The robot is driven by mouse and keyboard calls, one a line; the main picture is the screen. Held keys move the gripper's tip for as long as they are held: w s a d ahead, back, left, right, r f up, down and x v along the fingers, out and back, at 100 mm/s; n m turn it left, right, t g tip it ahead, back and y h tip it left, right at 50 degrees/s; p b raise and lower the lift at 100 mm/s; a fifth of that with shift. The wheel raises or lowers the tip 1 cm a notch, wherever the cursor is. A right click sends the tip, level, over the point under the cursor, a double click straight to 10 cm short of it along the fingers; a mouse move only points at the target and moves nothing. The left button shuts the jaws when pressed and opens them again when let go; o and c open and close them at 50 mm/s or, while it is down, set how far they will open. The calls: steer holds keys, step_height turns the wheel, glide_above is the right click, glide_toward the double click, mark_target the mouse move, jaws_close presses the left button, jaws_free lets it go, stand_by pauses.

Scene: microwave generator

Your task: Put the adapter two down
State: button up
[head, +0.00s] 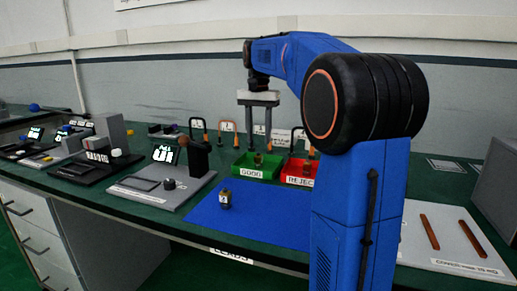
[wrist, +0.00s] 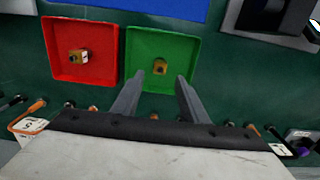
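A small brass adapter (wrist: 157,62) lies in the green tray (wrist: 185,45), marked GOOD in the head view (head: 257,175). A second brass adapter with a white label (wrist: 80,57) lies in the red tray (wrist: 62,32), marked REJECT in the head view. A third, dark adapter with a small label (head: 225,199) stands on the blue mat (head: 265,215). I cannot tell which one is adapter two. My gripper (wrist: 171,75) is above the green tray with its fingers apart and nothing seen between them. It also shows in the head view (head: 259,143), pointing down.
Several orange and black cable loops (head: 228,132) stand behind the trays. A grey fixture with a black block (head: 199,157) is left of the mat. A board with two brown strips (head: 430,232) is at right. The mat's left part is clear around the adapter.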

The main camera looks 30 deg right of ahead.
steer(key=shift+r, duration=2.05)
